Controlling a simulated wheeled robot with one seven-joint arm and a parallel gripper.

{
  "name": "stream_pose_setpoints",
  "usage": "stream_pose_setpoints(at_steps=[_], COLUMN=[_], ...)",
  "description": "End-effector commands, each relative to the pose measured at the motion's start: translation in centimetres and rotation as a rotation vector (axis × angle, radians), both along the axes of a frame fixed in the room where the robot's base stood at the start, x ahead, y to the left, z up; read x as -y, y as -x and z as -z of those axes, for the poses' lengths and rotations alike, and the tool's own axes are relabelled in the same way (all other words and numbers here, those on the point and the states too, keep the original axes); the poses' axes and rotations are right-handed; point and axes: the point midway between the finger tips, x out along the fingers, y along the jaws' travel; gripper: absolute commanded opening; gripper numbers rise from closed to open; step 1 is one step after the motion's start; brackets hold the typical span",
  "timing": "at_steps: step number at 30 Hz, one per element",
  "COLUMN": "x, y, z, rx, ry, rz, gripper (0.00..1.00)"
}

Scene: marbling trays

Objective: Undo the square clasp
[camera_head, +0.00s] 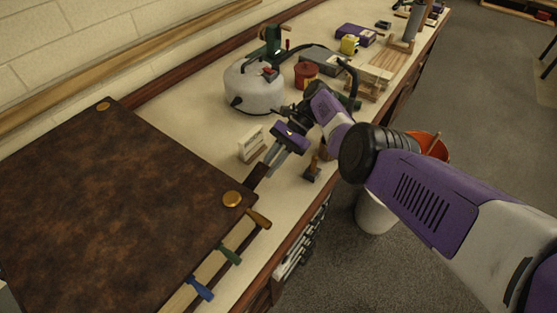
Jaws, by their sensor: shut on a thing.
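A large brown mottled lid or board (110,200) fills the left of the head view. My gripper (264,168) is beyond its right edge, pointing down and left. Its jaws are shut on a small dark brown piece (255,181), which seems to be the square clasp. The jaws partly hide this piece, so I cannot make out its shape or whether it is fastened. Brown (259,218), green (230,254) and blue (202,289) handles stick out along the near right edge of the board.
A white rounded tank (254,88), a red tin (305,74) and a small cream rack (251,144) stand on the bench (190,110) behind my gripper. A dark-based stamp-like tool (312,170) is close on its right. A white bucket (376,212) stands on the floor.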

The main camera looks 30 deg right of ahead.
Motion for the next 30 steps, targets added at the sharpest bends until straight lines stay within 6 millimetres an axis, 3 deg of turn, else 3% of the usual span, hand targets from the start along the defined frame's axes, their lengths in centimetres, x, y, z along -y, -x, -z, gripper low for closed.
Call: stream_pose_setpoints(at_steps=[12, 13, 16, 25, 30], x=[-0.2, -0.2, -0.2, 0.0, 1.7], y=[0.0, 0.0, 0.0, 0.0, -0.3], z=[0.2, 0.2, 0.2, 0.0, -1.1], rx=[-0.002, -0.002, -0.002, -0.001, 0.001], ry=[0.000, 0.000, -0.001, -0.003, -0.001], rz=[0.003, 0.003, 0.003, 0.002, 0.004], gripper=[0.00, 0.20, 0.38, 0.38, 0.38])
